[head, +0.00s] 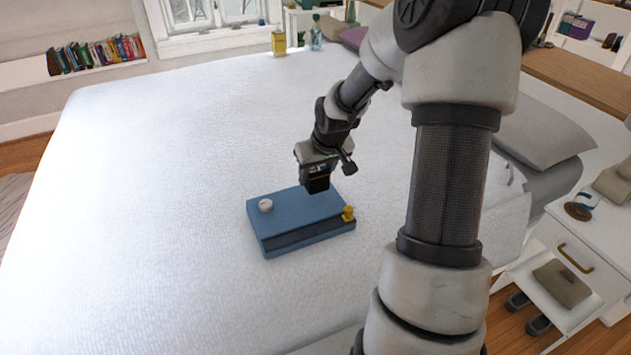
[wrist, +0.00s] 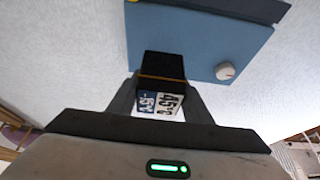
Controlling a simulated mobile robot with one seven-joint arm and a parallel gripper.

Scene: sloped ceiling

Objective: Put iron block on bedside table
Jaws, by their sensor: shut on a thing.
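My gripper (head: 316,170) is shut on a small dark block (head: 318,184), which looks to be the iron block, above the blue box on the bed. In the wrist view, the dark block (wrist: 163,66) sits between the two fingers of my gripper (wrist: 161,88), with a blue and white printed label on its near side. I cannot tell in the head view whether the block still touches the box. The white bedside table (head: 590,232) stands at the far right, beside the bed, well away from my gripper. Its top is partly in view.
The blue box (head: 285,215) on the white bed (head: 170,170) carries a round white piece (head: 265,205) and a yellow piece (head: 348,213). A round brown-based item (head: 578,211) stands on the bedside table. A grey pillow (head: 540,135) lies between bed middle and table.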

